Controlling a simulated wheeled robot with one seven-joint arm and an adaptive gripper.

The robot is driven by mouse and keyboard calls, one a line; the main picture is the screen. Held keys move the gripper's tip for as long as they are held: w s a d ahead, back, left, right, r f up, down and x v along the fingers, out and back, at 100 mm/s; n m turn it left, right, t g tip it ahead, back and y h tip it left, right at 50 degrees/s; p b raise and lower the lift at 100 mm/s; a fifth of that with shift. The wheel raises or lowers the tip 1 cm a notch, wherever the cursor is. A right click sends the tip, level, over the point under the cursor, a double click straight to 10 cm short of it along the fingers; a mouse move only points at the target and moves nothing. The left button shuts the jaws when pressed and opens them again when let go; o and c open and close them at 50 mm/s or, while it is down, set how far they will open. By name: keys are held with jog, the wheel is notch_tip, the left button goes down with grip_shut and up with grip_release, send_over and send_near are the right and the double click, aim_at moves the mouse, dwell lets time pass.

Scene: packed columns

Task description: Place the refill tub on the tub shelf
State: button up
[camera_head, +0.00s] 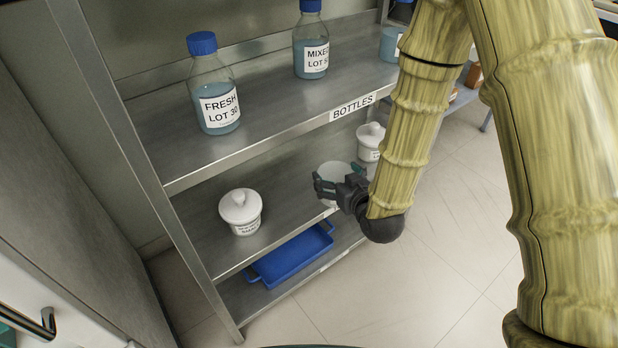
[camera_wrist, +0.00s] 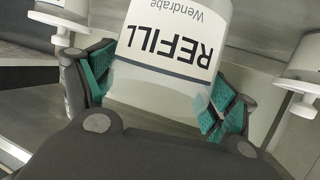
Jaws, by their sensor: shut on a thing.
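The refill tub (camera_wrist: 172,45) is whitish, with a label reading "REFILL" that appears upside down in the wrist view. My gripper (camera_wrist: 160,95) is shut on it, with green finger pads on both sides. In the head view my gripper (camera_head: 340,188) is at the front of the middle shelf (camera_head: 200,222), below the "BOTTLES" shelf. The tub (camera_head: 333,170) shows partly behind the fingers there. Whether its base touches the shelf is hidden. The middle shelf's own front label, if any, is not visible.
On the middle shelf, a white lidded tub (camera_head: 240,212) stands left of my gripper and another (camera_head: 370,142) stands right. Two bottles, "FRESH" (camera_head: 214,95) and "MIXED" (camera_head: 311,50), stand on the upper shelf (camera_head: 270,105). A blue tray (camera_head: 292,258) lies on the lower shelf.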

aim_at(322, 171)
jog(key=a, duration=0.1)
jog(key=w+a+n+y, duration=0.1)
jog(key=a, duration=0.1)
jog(key=shift+w+f+g, duration=0.1)
jog(key=shift+w+g, duration=0.2)
jog(key=shift+w+d+f+b, duration=0.55)
jog(key=shift+w+f, duration=0.25)
jog(key=shift+w, duration=1.7)
jog(key=shift+w+d+f+b, duration=0.55)
jog(key=shift+w+f, duration=0.3)
jog(key=shift+w, duration=1.65)
jog(key=shift+w+d+f+b, duration=0.55)
jog(key=shift+w+f, duration=0.25)
jog(key=shift+w, duration=1.7)
jog(key=shift+a+f, duration=0.1)
jog(key=shift+f, duration=0.05)
jog(key=o, duration=0.9)
jog(key=shift+o, duration=0.2)
jog(key=shift+s+r, duration=0.15)
jog(key=shift+r, duration=0.05)
jog(key=p+v, duration=0.2)
jog(key=v, duration=0.9)
jog(key=shift+s+d, duration=0.3)
